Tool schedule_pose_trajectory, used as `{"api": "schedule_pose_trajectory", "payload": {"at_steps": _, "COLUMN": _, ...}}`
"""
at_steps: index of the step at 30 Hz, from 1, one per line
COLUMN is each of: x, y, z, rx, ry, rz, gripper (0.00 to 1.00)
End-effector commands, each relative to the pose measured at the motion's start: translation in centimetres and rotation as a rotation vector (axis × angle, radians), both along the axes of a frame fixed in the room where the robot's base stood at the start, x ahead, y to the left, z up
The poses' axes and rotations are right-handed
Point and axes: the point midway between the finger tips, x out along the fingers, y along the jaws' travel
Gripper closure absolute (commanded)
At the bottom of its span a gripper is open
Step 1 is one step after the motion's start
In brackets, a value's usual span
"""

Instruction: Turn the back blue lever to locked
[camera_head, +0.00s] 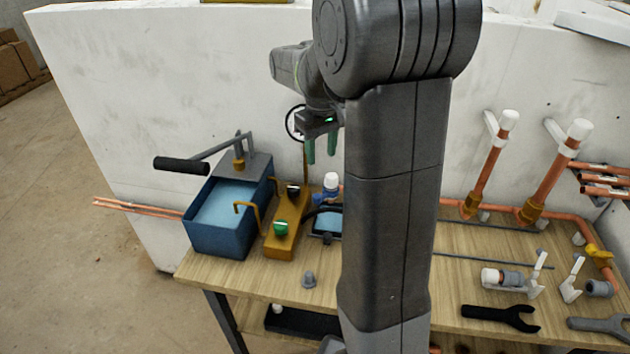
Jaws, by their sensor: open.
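My gripper (321,158) hangs with its green fingers pointing down, open and empty. It is above the back part of the bench, in front of the white wall. A small blue part (325,198) with a white cap stands below the gripper, next to a brass-coloured block. I cannot tell whether this blue part is a lever or how it is turned. No other blue lever is clearly visible. My arm hides the middle of the bench, and a back lever may be behind it.
A blue water box (215,240) with a black-handled pump lever (182,165) stands left on the wooden bench (250,285). The brass-coloured block (297,239) carries green and black knobs. Copper pipes (485,180), white valves and wrenches (500,318) are at right.

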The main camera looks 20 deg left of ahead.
Motion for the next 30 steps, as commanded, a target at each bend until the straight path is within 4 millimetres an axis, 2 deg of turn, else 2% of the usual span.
{"api": "schedule_pose_trajectory", "payload": {"at_steps": 3, "x": 0.1, "y": 1.1, "z": -0.3, "rx": -0.003, "ry": 0.002, "rz": 0.023, "gripper": 0.57}}
{"api": "schedule_pose_trajectory", "payload": {"at_steps": 7, "x": 0.1, "y": 1.1, "z": -1.6, "rx": -0.003, "ry": 0.003, "rz": 0.024, "gripper": 0.57}}
{"api": "schedule_pose_trajectory", "payload": {"at_steps": 21, "x": 0.0, "y": 0.9, "z": -11.0, "rx": -0.005, "ry": 0.004, "rz": 0.021, "gripper": 0.57}}
{"api": "schedule_pose_trajectory", "payload": {"at_steps": 24, "x": 0.1, "y": 1.0, "z": -12.3, "rx": -0.002, "ry": 0.002, "rz": 0.021, "gripper": 0.57}}
{"api": "schedule_pose_trajectory", "payload": {"at_steps": 30, "x": 0.1, "y": 0.9, "z": -13.7, "rx": -0.002, "ry": 0.001, "rz": 0.021, "gripper": 0.57}}
